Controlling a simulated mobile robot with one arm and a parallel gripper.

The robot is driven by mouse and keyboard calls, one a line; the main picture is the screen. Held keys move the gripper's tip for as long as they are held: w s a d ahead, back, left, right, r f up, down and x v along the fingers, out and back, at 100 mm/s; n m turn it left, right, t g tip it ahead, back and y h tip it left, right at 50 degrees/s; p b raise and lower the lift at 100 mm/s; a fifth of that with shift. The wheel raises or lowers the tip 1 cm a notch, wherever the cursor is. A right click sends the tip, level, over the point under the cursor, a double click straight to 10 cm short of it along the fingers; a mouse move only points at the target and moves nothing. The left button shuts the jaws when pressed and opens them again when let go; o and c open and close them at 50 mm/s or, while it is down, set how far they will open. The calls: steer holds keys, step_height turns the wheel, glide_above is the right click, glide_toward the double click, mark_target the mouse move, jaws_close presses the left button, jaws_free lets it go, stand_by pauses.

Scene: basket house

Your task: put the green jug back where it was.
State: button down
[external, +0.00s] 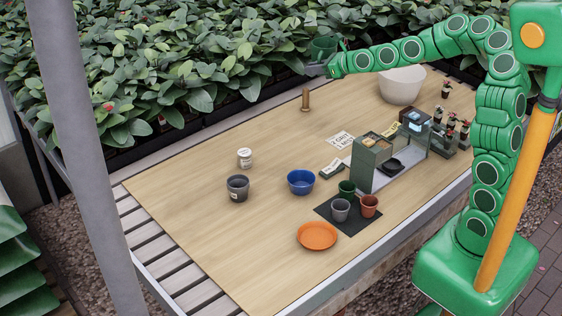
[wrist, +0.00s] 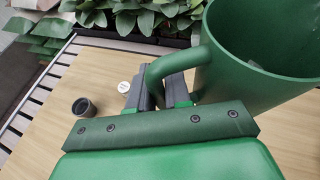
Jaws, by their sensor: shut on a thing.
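The green jug (wrist: 240,70) fills the upper right of the wrist view, with its curved handle on its left. My gripper (wrist: 163,88) is shut on that handle. In the external view the jug (external: 322,47) is small, held up at the far edge of the table (external: 200,180) against the plants. My gripper (external: 328,67) shows there at the end of the outstretched arm, partly blending with the jug. The jug looks roughly upright and clear of the table.
A wooden peg stand (external: 306,100) and a white bowl (external: 402,85) stand near the far edge. A grey-green machine (external: 367,168), dark mat (external: 350,223) with small cups, blue bowl (external: 301,182), orange plate (external: 317,236), dark cup (external: 238,188) and white jar (external: 245,158) are nearer. The left table is mostly bare.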

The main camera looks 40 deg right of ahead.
mark_target(321, 53)
steer(key=s+d+r, duration=0.2)
steer(key=d, duration=0.5)
steer(key=shift+m+h, duration=0.3)
steer(key=shift+h, duration=0.1)
steer(key=shift+w+a+r, duration=0.1)
steer(key=shift+w+a, duration=0.1)
steer(key=shift+a, duration=0.6)
steer(key=shift+w+a+r, duration=0.1)
steer(key=shift+w+a, duration=0.05)
steer(key=shift+a, duration=0.65)
steer(key=shift+w+a+r, duration=0.1)
steer(key=shift+w+a, duration=0.1)
steer(key=shift+a, duration=0.6)
steer(key=shift+w+a+r, duration=0.1)
steer(key=shift+w+a, duration=0.15)
steer(key=shift+a, duration=0.05)
steer(key=shift+w+a+r, duration=0.15)
steer(key=shift+w+r, duration=0.15)
steer(key=shift+w, duration=0.25)
steer(key=shift+w+a+r, duration=0.1)
steer(key=shift+w+r, duration=0.2)
steer(key=shift+w, duration=0.25)
steer(key=shift+w+d+r+y, duration=0.15)
steer(key=shift+w+r+y, duration=0.15)
steer(key=shift+w, duration=0.35)
steer(key=shift+w, duration=0.15)
